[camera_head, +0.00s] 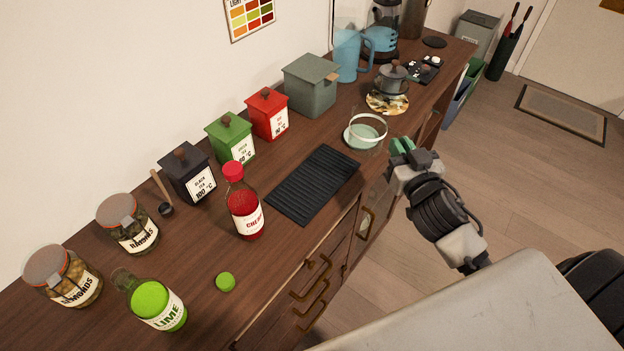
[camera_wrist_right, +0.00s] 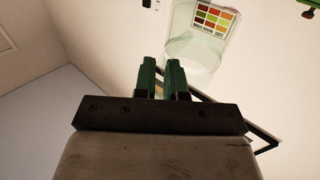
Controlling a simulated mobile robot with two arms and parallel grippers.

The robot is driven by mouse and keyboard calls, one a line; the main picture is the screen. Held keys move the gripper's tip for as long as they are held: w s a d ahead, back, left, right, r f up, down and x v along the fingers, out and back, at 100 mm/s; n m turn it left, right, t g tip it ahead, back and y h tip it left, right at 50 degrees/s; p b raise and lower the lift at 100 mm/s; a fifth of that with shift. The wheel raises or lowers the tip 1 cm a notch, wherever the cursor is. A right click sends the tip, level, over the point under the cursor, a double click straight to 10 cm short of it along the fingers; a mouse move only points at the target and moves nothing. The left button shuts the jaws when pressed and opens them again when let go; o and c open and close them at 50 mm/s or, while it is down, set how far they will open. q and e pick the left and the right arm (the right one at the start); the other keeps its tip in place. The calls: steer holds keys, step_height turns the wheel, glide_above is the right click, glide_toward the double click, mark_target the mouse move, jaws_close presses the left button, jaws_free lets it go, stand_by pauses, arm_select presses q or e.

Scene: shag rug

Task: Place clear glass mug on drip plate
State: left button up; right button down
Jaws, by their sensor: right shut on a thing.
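The clear glass mug (camera_head: 369,126) is near the front edge of the counter, right of the drip plate. It also shows in the right wrist view (camera_wrist_right: 196,40), just beyond my fingertips. My right gripper (camera_head: 402,146) reaches in from the right, its green fingers shut on the mug at its right side. The fingers (camera_wrist_right: 161,75) are close together in the wrist view; the exact grip point is hard to see. The drip plate (camera_head: 314,184), a black ribbed rectangle, lies flat and bare on the counter. Whether the mug touches the counter is unclear. My left gripper is not in view.
A red cherry bottle (camera_head: 245,211) stands close left of the drip plate. Green (camera_head: 231,138) and red (camera_head: 268,114) tins stand behind it. A grey-green box (camera_head: 310,86), blue pitcher (camera_head: 348,57) and small dark pot (camera_head: 392,80) stand beyond the mug.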

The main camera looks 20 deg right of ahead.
steer(key=shift+a, duration=0.1)
steer(key=w+a+f, duration=0.1)
steer(key=a+f, duration=0.1)
steer(key=a, duration=0.1)
steer(key=w+a+f, duration=0.1)
steer(key=a+f, duration=0.1)
steer(key=a, duration=0.2)
steer(key=w+a+f, duration=0.1)
steer(key=a+f, duration=0.2)
steer(key=a, duration=0.1)
steer(key=shift+w+f+b, duration=0.1)
steer(key=shift+w+b, duration=0.25)
steer(key=shift+f+b, duration=0.6)
steer(key=shift+f, duration=1.1)
steer(key=shift+f, duration=0.2)
steer(key=c, duration=1.2)
jaws_free()
